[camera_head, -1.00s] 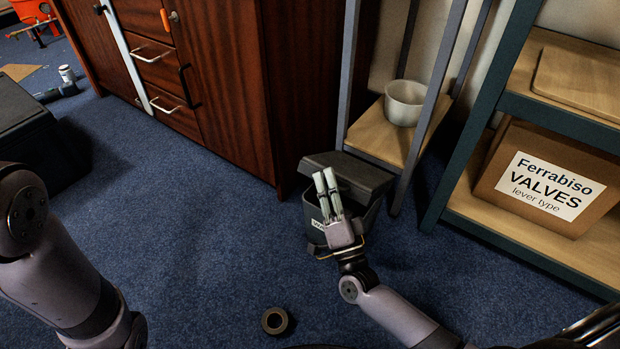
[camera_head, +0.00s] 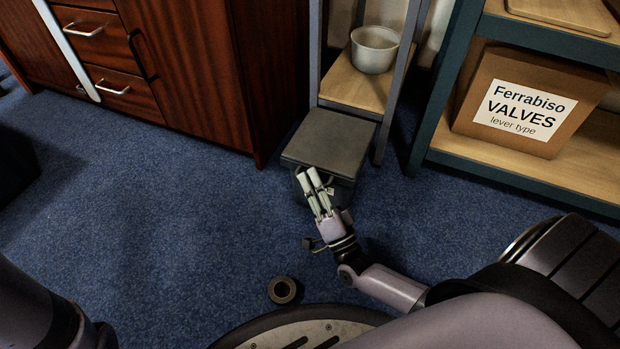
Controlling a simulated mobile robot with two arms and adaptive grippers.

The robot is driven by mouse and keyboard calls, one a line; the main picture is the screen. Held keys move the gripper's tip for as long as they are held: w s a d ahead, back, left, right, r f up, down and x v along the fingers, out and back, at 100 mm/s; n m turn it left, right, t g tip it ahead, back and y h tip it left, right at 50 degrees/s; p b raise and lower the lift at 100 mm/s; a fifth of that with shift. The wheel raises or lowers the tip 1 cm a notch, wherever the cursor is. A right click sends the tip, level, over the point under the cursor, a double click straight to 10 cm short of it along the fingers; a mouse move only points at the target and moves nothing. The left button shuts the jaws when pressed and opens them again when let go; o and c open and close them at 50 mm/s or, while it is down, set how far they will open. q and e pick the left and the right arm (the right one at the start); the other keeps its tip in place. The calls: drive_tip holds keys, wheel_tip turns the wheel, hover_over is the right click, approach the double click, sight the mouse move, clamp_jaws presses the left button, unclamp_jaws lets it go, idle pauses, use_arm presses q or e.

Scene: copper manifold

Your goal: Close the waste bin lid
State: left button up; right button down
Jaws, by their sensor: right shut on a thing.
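The dark grey waste bin (camera_head: 343,192) stands on the carpet below the small shelf. Its square lid (camera_head: 328,142) shows its flat top and covers the opening. I cannot tell whether a small gap is left at the front edge. My right gripper (camera_head: 309,179) is at the bin's front, with its two pale fingers close together and the tips at the lid's front edge. It is shut on the lid there, though the contact is partly hidden by the fingers. Of my left arm only a part shows at the lower left; its gripper is out of view.
A brown wooden cabinet (camera_head: 190,70) stands left of the bin. A shelf post and a shelf with a white bowl (camera_head: 374,50) are right behind it. A valve box (camera_head: 525,102) sits on the right rack.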

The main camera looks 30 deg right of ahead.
drive_tip(key=shift+s+a+f, duration=0.1)
drive_tip(key=shift+f, duration=0.25)
drive_tip(key=c, duration=2)
unclamp_jaws()
drive_tip(key=shift+o, duration=0.2)
drive_tip(key=v, duration=1.2)
